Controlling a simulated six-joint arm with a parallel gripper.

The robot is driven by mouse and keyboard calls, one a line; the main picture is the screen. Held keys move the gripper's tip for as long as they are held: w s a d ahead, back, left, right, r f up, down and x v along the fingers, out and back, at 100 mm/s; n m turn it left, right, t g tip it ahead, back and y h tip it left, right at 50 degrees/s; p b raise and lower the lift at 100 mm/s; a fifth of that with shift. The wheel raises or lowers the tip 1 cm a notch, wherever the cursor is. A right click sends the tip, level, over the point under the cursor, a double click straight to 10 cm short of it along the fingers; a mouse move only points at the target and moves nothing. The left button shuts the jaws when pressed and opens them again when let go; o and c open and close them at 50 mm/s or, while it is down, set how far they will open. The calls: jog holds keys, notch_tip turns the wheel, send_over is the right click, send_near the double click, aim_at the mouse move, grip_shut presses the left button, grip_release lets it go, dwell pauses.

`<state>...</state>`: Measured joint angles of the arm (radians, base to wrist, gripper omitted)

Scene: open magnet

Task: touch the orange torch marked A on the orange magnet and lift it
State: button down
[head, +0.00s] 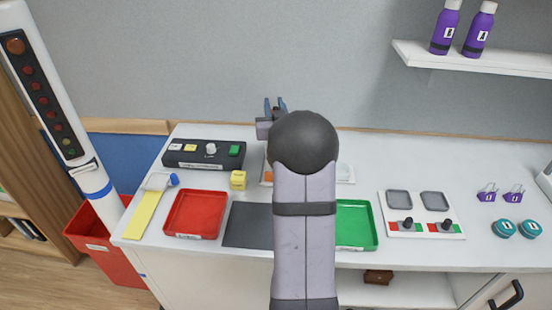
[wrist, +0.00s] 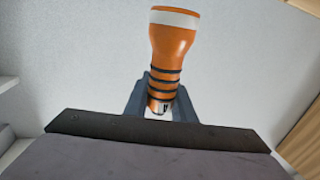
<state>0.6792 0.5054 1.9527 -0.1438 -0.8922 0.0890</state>
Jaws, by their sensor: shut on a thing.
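My gripper (head: 276,105) is raised above the back of the table in the head view. In the wrist view my gripper (wrist: 164,98) is shut on an orange torch (wrist: 172,45) with a white band at its wide end and black rings round its body. The torch points away from the jaws, wide end outermost. A small black-and-white mark shows low on it between the fingers, but I cannot read it. The torch cannot be made out in the head view. A white board (head: 346,174) with a sliver of orange lies mostly hidden behind my arm; I cannot tell whether that is the magnet.
A red tray (head: 196,214), a dark mat (head: 246,225) and a green tray (head: 357,226) lie along the front. A white panel (head: 421,214) stands right. A shelf (head: 480,58) holds purple bottles.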

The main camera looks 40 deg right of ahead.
jog(key=w+a+f+n+t+y+p, duration=0.15)
jog(key=w+a+f, duration=0.45)
jog(key=w+a, duration=0.6)
jog(key=s+d+r+m+g+h+p, duration=0.1)
jog(key=s+d+r+m+g+h, duration=0.3)
jog(key=d+m+g+h, duration=0.5)
jog(key=s+d+m+g, duration=0.4)
jog(key=s+g, duration=0.4)
jog(key=s, duration=0.3)
jog(key=shift+s+d+r+m+h, duration=0.25)
jog(key=shift+d+m+h, duration=0.1)
